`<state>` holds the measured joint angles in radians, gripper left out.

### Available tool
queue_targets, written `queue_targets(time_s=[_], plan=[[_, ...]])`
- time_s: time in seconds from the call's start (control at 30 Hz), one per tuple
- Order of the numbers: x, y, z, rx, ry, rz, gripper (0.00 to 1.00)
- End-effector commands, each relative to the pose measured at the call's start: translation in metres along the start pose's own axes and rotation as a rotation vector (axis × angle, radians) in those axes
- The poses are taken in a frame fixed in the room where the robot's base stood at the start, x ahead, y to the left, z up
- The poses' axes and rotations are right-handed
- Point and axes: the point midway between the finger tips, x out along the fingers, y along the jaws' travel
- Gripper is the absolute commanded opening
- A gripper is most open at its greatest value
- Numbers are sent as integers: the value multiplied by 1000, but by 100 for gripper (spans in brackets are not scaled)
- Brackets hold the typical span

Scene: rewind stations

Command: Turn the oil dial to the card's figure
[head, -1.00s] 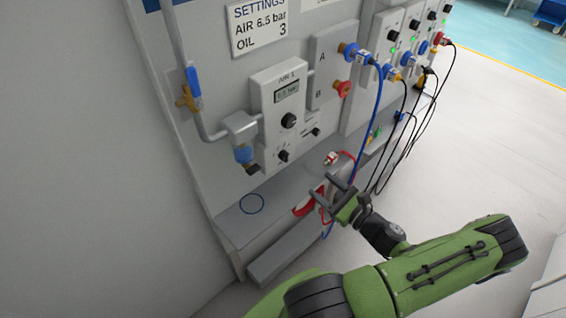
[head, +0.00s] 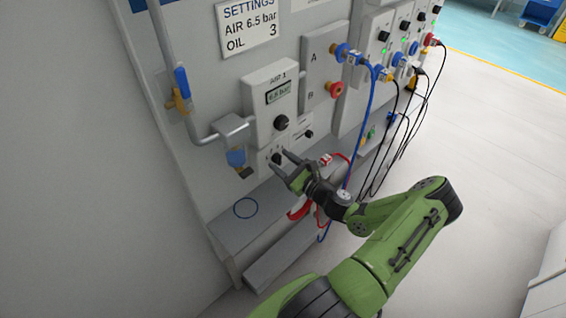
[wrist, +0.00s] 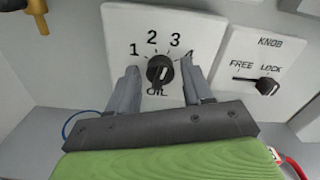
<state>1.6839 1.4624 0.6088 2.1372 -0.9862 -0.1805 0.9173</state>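The settings card (head: 249,28) reads AIR 6.5 bar and OIL 3. The oil dial (wrist: 159,71) is a round black knob on a white plate, marked 1 to 4 around its top and OIL below. Its pale pointer mark is small; I cannot tell its exact figure. My gripper (wrist: 160,73) is open, one finger on each side of the dial in the wrist view, with no clear contact. In the head view my gripper (head: 282,163) is in front of the lower panel, close to the oil dial (head: 276,158).
A FREE/LOCK knob (wrist: 267,86) sits right of the dial, its bar pointing left. Above are the air unit's display (head: 279,93) and black knob (head: 281,122). A blue-bowled fitting (head: 236,158) is left. Blue hose (head: 366,115) and black cables hang right.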

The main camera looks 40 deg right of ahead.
Motion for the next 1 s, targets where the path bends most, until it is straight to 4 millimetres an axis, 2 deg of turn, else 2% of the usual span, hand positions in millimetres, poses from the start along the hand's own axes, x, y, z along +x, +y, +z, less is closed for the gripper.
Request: queue_targets(time_s=[0.03, 0.3, 0.57, 0.8, 0.83, 1.0], plan=[[0, 0, 0, 0, 0, 0, 42], [0, 0, 0, 0, 0, 0, 3], [0, -1, 2, 114, 1, 0, 3], [0, 0, 0, 120, -1, 0, 3], [0, 0, 0, 120, -1, 0, 35], [0, 0, 0, 120, -1, 0, 59]])
